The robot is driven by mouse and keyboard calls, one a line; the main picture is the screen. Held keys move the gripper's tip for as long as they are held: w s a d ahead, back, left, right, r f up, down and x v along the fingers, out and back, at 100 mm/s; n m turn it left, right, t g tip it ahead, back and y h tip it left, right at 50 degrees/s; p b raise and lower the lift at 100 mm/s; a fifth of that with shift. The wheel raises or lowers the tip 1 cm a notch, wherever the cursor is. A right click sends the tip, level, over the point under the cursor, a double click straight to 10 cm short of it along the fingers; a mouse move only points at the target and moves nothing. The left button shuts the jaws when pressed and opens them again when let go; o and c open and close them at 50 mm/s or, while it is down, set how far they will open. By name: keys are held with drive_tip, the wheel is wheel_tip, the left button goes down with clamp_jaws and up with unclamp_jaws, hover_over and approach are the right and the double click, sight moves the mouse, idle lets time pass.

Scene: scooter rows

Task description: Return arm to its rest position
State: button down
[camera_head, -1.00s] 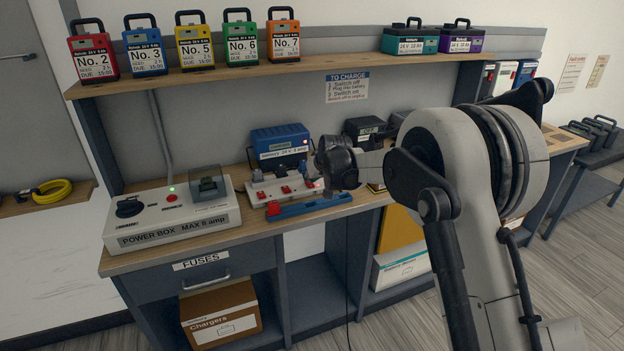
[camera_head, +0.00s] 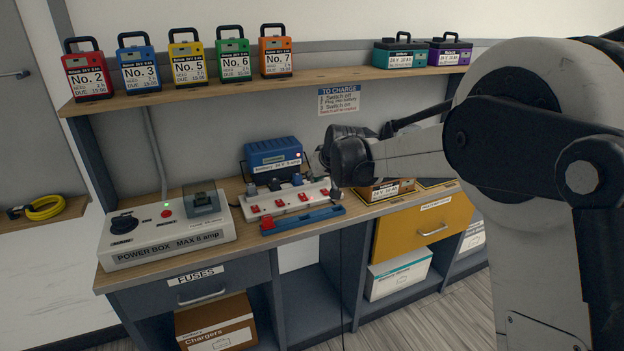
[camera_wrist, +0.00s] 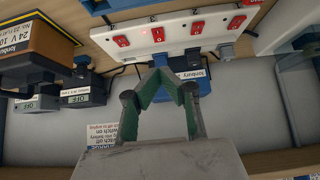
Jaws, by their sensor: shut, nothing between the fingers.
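My arm reaches in from the right of the head view, large and close. My gripper (camera_head: 338,187) is over the workbench (camera_head: 250,240), just right of the white power strip (camera_head: 283,203) with red switches. The arm's end hides part of the bench behind it. In the wrist view my gripper (camera_wrist: 158,80) has its green-sided fingers meeting at the tips, with nothing between them. The power strip (camera_wrist: 160,35) lies past the fingertips there. From these views I cannot tell the exact gap between fingers and bench.
A blue charger (camera_head: 273,155) stands behind the strip. A power box (camera_head: 165,235) is on the left. The shelf (camera_head: 210,90) above carries several coloured batteries. An orange-fronted unit (camera_head: 388,190) sits right of my gripper.

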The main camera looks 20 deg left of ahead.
drive_tip(key=shift+s+d+r, duration=0.15)
drive_tip(key=s+d+r+m+h, duration=0.1)
drive_tip(key=s+d+r, duration=0.3)
drive_tip(key=s+d, duration=0.3)
drive_tip(key=s+d+r+m+h, duration=0.1)
drive_tip(key=s+d+r, duration=0.3)
drive_tip(key=d, duration=0.6)
drive_tip(key=s+d+r+m, duration=0.2)
drive_tip(key=s+d+r, duration=0.2)
drive_tip(key=s+d, duration=0.3)
drive_tip(key=s+d+f+m+h, duration=0.1)
drive_tip(key=s+d+f+m, duration=0.1)
drive_tip(key=s+d, duration=0.6)
drive_tip(key=s+d+f+m+h, duration=0.1)
drive_tip(key=s+d+f, duration=0.3)
drive_tip(key=s+d, duration=0.5)
drive_tip(key=s+h, duration=0.1)
drive_tip(key=s, duration=0.6)
drive_tip(key=shift+s+d+f+m+t, duration=0.2)
drive_tip(key=shift+d+f+m+t, duration=0.05)
drive_tip(key=shift+f+m+t, duration=0.15)
